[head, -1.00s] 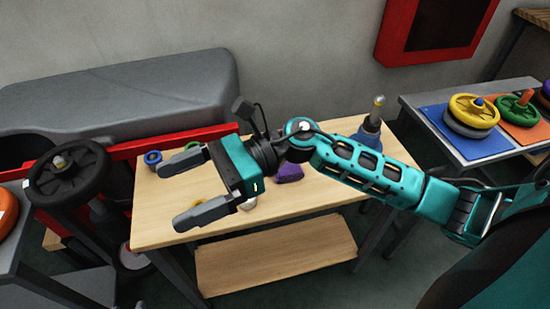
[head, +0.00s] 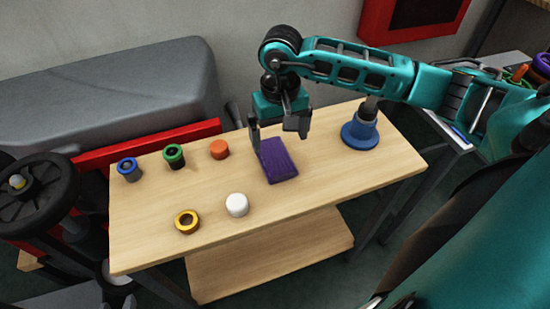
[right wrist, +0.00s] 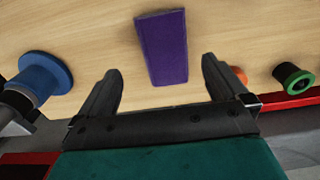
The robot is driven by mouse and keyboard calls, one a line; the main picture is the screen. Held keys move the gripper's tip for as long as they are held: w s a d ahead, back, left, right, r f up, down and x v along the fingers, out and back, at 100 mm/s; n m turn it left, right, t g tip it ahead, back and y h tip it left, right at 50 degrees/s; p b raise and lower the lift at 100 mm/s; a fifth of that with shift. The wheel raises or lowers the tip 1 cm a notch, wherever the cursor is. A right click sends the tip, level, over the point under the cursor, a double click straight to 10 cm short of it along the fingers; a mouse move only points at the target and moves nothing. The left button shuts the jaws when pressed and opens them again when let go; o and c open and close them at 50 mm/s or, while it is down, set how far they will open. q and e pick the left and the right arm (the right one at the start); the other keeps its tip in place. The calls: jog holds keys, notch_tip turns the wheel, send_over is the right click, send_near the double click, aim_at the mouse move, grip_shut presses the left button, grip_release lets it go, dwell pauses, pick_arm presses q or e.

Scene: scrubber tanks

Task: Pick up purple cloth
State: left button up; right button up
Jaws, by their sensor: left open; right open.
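The purple cloth (head: 280,162) is a flat, folded block lying on the wooden table top (head: 330,185). My right gripper (head: 280,141) points down over the far end of the cloth, its two fingers spread apart. In the right wrist view the cloth (right wrist: 162,48) lies ahead between the open fingers (right wrist: 162,70), and nothing is held. In the head view the left finger is close to the cloth's left edge; I cannot tell whether it touches. My left gripper is not in view.
A blue-based post (head: 361,133) stands right of the cloth. Left are an orange cap (head: 220,149), green ring (head: 174,156) and blue ring (head: 129,169). A white cap (head: 237,205) and yellow ring (head: 187,221) lie nearer. The table's front right is clear.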

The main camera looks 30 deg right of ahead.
aim_at(275, 155)
jog(key=f, duration=0.5)
jog(key=shift+w+a, duration=0.3)
jog(key=shift+w, duration=0.1)
jog(key=shift+f, duration=0.5)
jog(key=shift+c, duration=0.5)
jog(key=c, duration=1)
jog(key=shift+o, duration=0.2)
jog(key=shift+r, duration=0.15)
notch_tip(275, 155, up, 20)
jog(key=p, duration=0.1)
